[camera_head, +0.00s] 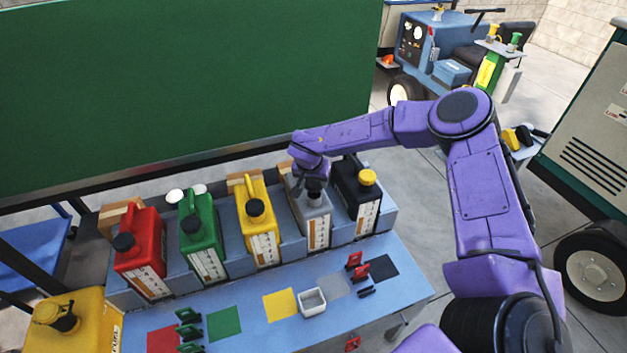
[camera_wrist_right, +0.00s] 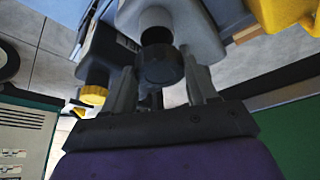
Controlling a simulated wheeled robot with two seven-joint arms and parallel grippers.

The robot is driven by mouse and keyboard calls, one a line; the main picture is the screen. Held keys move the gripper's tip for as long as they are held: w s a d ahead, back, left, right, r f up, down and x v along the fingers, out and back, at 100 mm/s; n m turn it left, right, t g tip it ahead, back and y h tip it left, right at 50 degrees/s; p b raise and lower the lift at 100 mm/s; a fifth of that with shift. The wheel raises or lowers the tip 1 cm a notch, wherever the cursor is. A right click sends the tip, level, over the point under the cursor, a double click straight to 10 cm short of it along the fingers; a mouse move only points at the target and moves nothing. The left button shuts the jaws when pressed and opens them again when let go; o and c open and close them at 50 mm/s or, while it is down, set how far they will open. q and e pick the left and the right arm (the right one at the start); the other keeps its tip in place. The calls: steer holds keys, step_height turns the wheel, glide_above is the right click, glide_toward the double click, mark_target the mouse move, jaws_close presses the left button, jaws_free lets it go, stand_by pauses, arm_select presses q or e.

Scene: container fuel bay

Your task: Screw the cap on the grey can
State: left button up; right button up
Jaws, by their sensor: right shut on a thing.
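The grey can (camera_head: 318,226) stands in the bench rack between the yellow can and the black can. Its light grey body also shows at the top of the right wrist view (camera_wrist_right: 198,35). My right gripper (camera_head: 312,187) is above the grey can's top, pointing down. In the right wrist view its two fingers (camera_wrist_right: 161,88) stand on either side of a black cap (camera_wrist_right: 161,64), and it is shut on that cap. The cap is in line with the can's dark neck (camera_wrist_right: 157,36); I cannot tell how tightly it sits there. My left gripper is not in view.
Red (camera_head: 140,250), green (camera_head: 203,240), yellow (camera_head: 258,225) and black (camera_head: 357,200) cans stand in the same rack, close beside. A small white tray (camera_head: 312,303) lies on the blue bench (camera_head: 385,303) in front, among coloured squares and red and green clips. A green panel (camera_head: 180,90) rises behind.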

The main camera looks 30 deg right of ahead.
stand_by(0.3)
steer(key=shift+f, duration=1.5)
stand_by(0.5)
